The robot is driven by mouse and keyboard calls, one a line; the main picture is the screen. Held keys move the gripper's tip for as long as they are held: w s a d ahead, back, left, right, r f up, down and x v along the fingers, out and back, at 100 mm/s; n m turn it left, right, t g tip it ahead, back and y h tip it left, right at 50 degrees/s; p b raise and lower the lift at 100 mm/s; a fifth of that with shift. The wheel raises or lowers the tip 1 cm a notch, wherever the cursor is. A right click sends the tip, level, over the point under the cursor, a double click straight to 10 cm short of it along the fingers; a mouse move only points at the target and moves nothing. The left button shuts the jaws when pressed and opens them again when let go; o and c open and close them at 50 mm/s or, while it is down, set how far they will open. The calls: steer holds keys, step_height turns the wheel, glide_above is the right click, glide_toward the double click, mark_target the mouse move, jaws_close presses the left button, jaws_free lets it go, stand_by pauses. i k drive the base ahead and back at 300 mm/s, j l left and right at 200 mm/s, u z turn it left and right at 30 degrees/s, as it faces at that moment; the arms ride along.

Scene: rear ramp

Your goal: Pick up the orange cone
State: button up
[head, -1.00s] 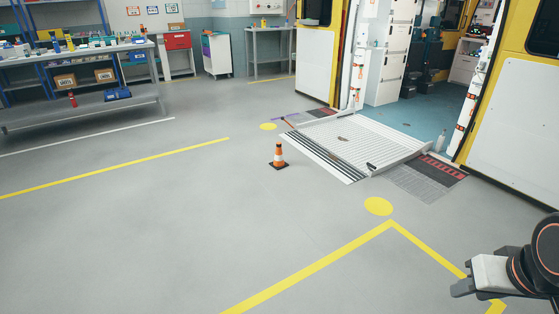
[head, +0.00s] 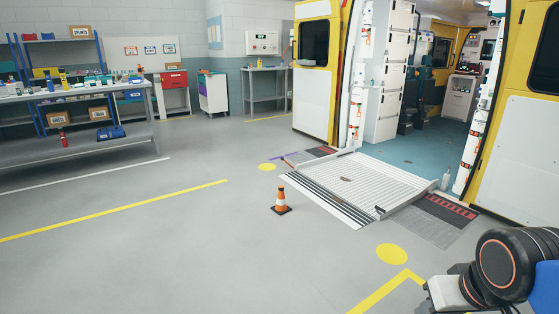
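A small orange cone (head: 281,201) with white bands and a dark base stands upright on the grey floor, left of the lower edge of the ramp. It is near the middle of the head view and nothing covers it. Part of my arm shows at the lower right corner, well apart from the cone. My gripper's fingertips cannot be made out there.
The lowered white ramp (head: 350,185) leads into the open yellow vehicle (head: 325,75). A workbench (head: 70,152) with tools and boxes stands at the left. A white cart (head: 213,93) is at the back. The floor in front of the cone is clear, with yellow lines.

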mark_target(281, 208)
steer(key=i+j+u, duration=0.4)
steer(key=i, duration=0.4)
steer(key=i+u, duration=0.45)
steer(key=i, duration=0.4)
steer(key=i+z, duration=0.15)
steer(key=i, duration=0.4)
steer(key=i+j+z, duration=0.1)
steer(key=i, duration=0.5)
steer(key=i+j+z, duration=0.15)
steer(key=i, duration=0.4)
steer(key=i+j+z, duration=0.25)
steer(key=i, duration=0.15)
steer(key=i+j+z, duration=0.3)
steer(key=i, duration=0.1)
